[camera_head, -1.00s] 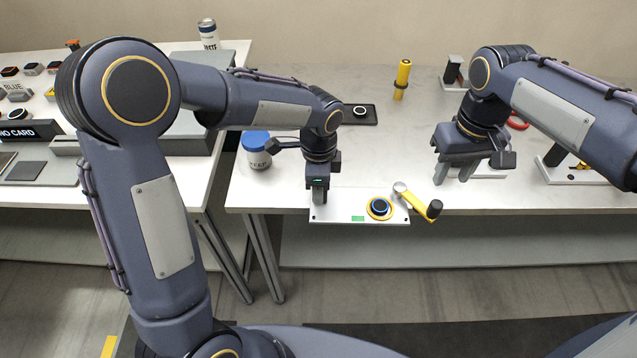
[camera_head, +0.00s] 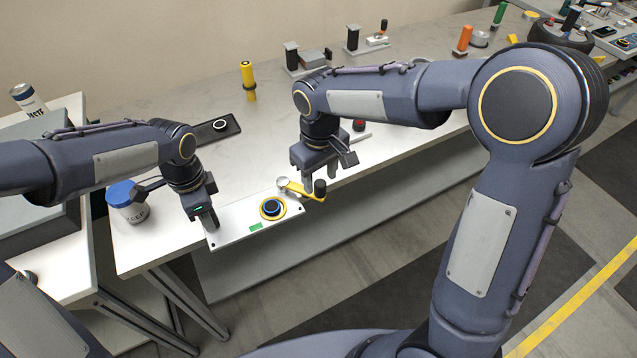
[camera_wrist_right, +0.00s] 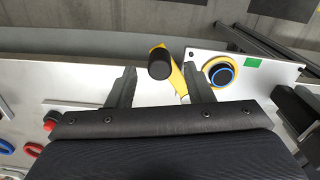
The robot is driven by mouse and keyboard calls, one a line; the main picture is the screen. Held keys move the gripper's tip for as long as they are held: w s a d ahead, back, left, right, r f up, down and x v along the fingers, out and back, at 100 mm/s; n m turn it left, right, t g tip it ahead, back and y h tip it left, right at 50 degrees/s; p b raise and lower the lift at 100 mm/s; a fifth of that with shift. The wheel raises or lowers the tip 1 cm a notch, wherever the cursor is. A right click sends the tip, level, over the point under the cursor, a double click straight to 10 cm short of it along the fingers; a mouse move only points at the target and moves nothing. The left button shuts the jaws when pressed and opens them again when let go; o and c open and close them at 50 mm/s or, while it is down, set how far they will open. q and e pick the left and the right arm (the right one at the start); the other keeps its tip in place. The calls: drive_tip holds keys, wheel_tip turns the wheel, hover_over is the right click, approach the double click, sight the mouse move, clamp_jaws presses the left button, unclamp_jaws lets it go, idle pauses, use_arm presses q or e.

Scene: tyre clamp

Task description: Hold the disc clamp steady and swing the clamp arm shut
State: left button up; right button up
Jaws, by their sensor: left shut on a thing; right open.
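The disc clamp's white base plate (camera_head: 231,226) lies at the table's front edge in the head view. It bears a yellow-ringed disc with a blue and black centre (camera_head: 271,208) and a small green patch. The yellow clamp arm (camera_head: 300,190) with a black knob (camera_head: 320,188) points right, away from the disc. My left gripper (camera_head: 210,224) is shut on the plate's left end. My right gripper (camera_head: 319,180) is open just behind the clamp arm. In the right wrist view the black knob (camera_wrist_right: 160,64) and yellow arm lie between the spread fingers, contact unclear; the disc (camera_wrist_right: 220,73) is to the right.
A blue-lidded jar (camera_head: 128,202) stands left of the plate. A black tray (camera_head: 212,131), a yellow cylinder (camera_head: 248,80) and dark fixtures (camera_head: 305,58) stand farther back. Red and blue items (camera_wrist_right: 34,149) lie left in the right wrist view. Open floor lies in front of the table.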

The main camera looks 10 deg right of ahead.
sight(320, 183)
drive_tip(key=shift+f, duration=1.55)
clamp_jaws()
